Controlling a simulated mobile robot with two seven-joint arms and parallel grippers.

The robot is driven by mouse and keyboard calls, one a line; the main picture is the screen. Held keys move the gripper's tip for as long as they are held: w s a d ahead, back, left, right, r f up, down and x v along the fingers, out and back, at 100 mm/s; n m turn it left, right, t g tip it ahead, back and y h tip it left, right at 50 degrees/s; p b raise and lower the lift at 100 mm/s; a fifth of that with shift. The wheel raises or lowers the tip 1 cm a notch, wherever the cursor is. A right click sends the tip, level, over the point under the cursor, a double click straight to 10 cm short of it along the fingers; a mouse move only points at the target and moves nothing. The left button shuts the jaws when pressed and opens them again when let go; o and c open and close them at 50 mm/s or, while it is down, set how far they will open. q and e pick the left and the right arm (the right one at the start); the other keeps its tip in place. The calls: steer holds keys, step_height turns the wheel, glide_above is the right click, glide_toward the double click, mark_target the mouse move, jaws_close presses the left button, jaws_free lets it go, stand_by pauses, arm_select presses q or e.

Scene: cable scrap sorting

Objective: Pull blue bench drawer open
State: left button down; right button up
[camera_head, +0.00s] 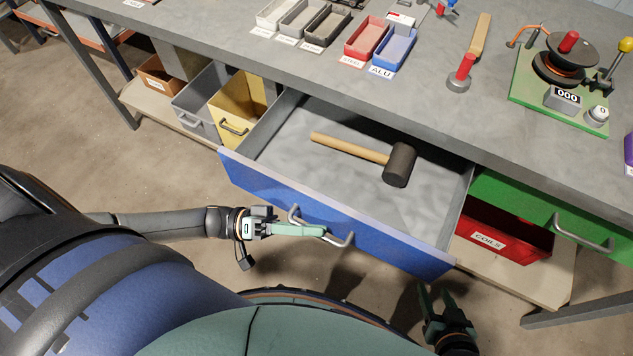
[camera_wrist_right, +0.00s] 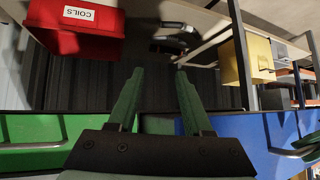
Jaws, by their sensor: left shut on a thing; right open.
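The blue bench drawer (camera_head: 380,244) stands pulled out from under the bench top in the head view, with its grey inside showing. A mallet (camera_head: 400,165) with a wooden handle and dark head lies in it. My left gripper (camera_head: 318,231) is shut on the drawer's metal handle (camera_head: 340,242) at the blue front. My right gripper (camera_head: 437,299) is open and empty, low and in front of the drawer's right corner. In the right wrist view its two green fingers (camera_wrist_right: 158,100) are spread apart, and the blue drawer front (camera_wrist_right: 255,145) shows at the right.
A green drawer (camera_head: 540,217) is shut, right of the blue one. A red COILS bin (camera_head: 500,235) is on the lower shelf; it also shows in the right wrist view (camera_wrist_right: 75,42). Grey and yellow bins (camera_head: 238,108) stand left. Small trays and a green winding stand (camera_head: 530,92) occupy the bench top.

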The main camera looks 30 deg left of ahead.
arm_select(q)
steer(key=shift+s+a, duration=0.1)
steer(key=shift+s, duration=0.25)
arm_select(e)
steer(key=shift+s+d+f, duration=0.1)
steer(key=shift+s+d, duration=0.1)
steer(key=shift+s, duration=0.3)
steer(key=shift+w, duration=0.15)
arm_select(q)
steer(key=c, duration=1.2)
jaws_free()
arm_select(e)
steer(key=shift+w, duration=0.1)
arm_select(q)
steer(key=shift+o, duration=0.2)
steer(key=b+v, duration=0.2)
steer(key=v, duration=1)
steer(key=shift+a, duration=0.25)
arm_select(e)
steer(key=shift+w+a+f, duration=0.3)
steer(key=shift+a+f, duration=0.2)
steer(key=shift+s, duration=0.15)
